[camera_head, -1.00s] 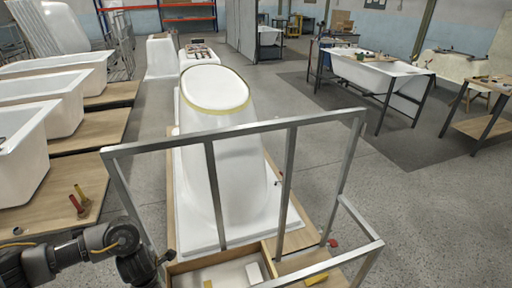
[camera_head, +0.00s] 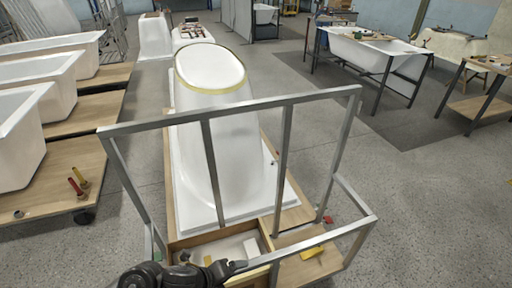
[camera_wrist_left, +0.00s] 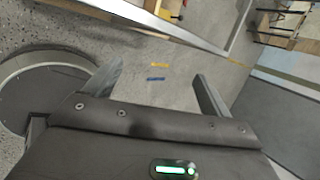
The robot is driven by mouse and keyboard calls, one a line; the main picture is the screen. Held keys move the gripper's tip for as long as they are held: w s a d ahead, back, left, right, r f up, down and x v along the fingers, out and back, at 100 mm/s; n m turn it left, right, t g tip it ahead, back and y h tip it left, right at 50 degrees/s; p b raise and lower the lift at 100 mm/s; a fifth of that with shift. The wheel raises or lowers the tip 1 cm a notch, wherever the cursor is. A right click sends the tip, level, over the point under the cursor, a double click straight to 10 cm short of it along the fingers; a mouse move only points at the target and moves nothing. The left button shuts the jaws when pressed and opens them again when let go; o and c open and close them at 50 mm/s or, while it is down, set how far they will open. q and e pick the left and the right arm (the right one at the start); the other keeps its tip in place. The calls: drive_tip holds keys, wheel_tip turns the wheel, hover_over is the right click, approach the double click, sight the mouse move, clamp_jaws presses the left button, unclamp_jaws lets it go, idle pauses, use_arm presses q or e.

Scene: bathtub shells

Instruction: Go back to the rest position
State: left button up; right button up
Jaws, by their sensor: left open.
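My left gripper (camera_head: 228,268) is low in the head view, in front of the wooden tray's near side, its arm coming in along the bottom edge. In the left wrist view my left gripper (camera_wrist_left: 158,75) has its two fingers spread wide, with only floor showing between them and nothing held. My right gripper is in neither view.
A metal frame (camera_head: 245,103) stands close in front of me, beside the left gripper. Behind it a white tub shell (camera_head: 240,150) stands on a wooden base. The wooden tray (camera_head: 188,243) holds small pieces. More tubs (camera_head: 45,90) line the left; open floor lies right.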

use_arm(q)
drive_tip(key=s+a+n+g+y, duration=0.1)
drive_tip(key=s+a+n+y, duration=0.2)
drive_tip(key=s+a+n, duration=0.85)
drive_tip(key=s+a+n+g+y, duration=0.1)
drive_tip(key=s+a+n+y, duration=0.4)
drive_tip(key=n, duration=1.2)
wheel_tip(320, 180, down, 31)
drive_tip(key=g+h+b, duration=0.1)
drive_tip(key=h+b, duration=0.1)
drive_tip(key=b, duration=0.4)
drive_tip(key=s+a+f+b, duration=0.2)
drive_tip(key=s+f, duration=0.5)
drive_tip(key=f, duration=0.4)
drive_tip(key=s+a+f+g+b, duration=0.1)
drive_tip(key=s+a+f+b, duration=0.1)
drive_tip(key=s+f, duration=0.6)
wheel_tip(320, 180, down, 3)
drive_tip(key=shift+s+a+m+b, duration=0.3)
drive_tip(key=shift+a+m+b, duration=0.05)
drive_tip(key=shift+b, duration=0.2)
